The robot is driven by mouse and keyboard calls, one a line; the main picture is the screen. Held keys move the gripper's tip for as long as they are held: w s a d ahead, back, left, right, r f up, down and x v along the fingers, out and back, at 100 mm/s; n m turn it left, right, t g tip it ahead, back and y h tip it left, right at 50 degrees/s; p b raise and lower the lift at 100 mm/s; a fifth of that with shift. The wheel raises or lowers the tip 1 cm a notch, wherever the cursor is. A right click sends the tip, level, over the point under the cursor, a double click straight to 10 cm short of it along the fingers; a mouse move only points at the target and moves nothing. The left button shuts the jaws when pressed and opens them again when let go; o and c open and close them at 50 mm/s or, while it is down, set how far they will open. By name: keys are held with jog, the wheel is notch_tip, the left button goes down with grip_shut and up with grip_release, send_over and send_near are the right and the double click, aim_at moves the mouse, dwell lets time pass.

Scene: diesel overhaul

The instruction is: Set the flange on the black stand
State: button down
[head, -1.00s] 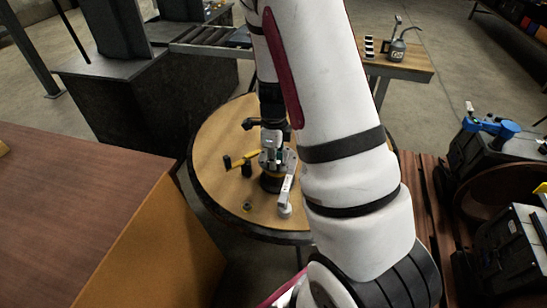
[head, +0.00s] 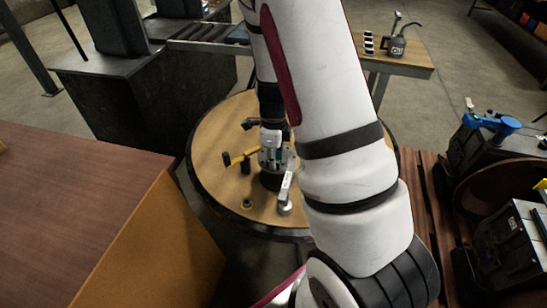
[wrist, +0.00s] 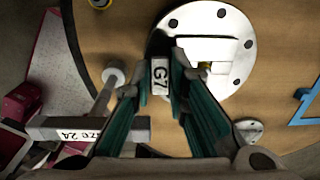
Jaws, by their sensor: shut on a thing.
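The flange is a pale grey disc with bolt holes (wrist: 194,22), large below the fingers in the wrist view. In the head view the flange (head: 266,160) sits low under my gripper (head: 272,138), directly above the black stand (head: 270,182). I cannot tell whether it touches the stand. The stand is hidden under the disc in the wrist view.
A brown bench (head: 80,190) is at left.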

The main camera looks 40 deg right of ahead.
jog(key=shift+f, duration=0.1)
jog(key=c, duration=1.1)
grip_release()
jog(key=shift+r+p, duration=2.8)
jog(key=shift+r, duration=1.7)
